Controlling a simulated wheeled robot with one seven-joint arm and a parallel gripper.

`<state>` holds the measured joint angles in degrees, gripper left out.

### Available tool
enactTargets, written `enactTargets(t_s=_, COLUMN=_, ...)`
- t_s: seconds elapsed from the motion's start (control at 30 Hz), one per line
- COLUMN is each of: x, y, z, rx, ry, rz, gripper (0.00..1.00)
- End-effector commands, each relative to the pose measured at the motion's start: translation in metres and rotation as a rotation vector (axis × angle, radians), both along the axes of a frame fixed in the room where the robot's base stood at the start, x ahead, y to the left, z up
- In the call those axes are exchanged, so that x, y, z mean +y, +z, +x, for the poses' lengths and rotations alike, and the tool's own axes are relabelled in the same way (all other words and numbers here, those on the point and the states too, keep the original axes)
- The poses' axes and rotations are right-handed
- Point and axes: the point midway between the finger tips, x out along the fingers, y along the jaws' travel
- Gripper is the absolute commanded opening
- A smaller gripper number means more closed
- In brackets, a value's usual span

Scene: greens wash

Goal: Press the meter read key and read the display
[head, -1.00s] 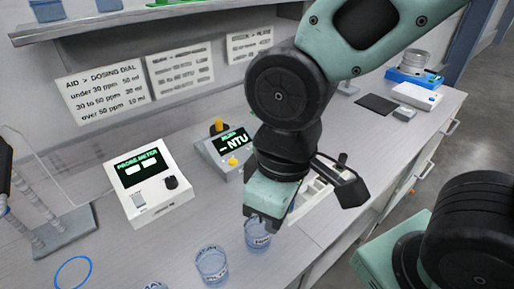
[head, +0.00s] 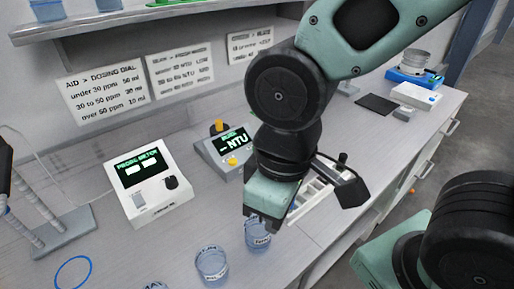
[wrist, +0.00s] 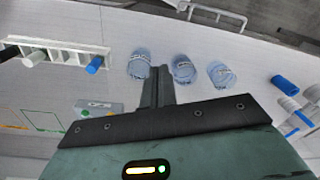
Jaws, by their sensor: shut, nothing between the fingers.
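The white probe meter (head: 150,185) stands on the bench at left in the head view. Its dark display (head: 141,168) shows green "PROBE METER" lettering and two white blocks. A grey key (head: 138,200) and a black knob (head: 171,182) are on its front. My gripper (head: 265,222) points down, to the right of the probe meter and apart from both meters. In the wrist view its fingers (wrist: 157,85) are together and empty.
Clear labelled beakers (head: 211,265) stand along the front of the bench, one (head: 257,235) close below my gripper. A white rack (head: 318,192) lies behind the gripper. A grey stand (head: 63,232) is at left. Bench between probe meter and beakers is clear.

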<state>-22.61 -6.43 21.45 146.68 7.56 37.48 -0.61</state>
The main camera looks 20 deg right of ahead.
Motion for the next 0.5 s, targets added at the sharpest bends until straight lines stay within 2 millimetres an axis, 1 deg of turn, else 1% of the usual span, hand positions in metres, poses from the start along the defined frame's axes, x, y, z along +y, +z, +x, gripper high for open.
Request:
enactTargets(t_s=0.37, x=0.000, y=0.000, z=0.000, rx=0.000, ry=-0.001, rz=0.000, gripper=0.00)
enactTargets(t_s=0.47, x=0.000, y=0.000, z=0.006, rx=-0.005, ry=-0.016, rz=0.005, gripper=0.00)
enactTargets(t_s=0.5, x=0.001, y=0.000, z=0.012, rx=-0.012, ry=-0.033, rz=0.012, gripper=0.00)
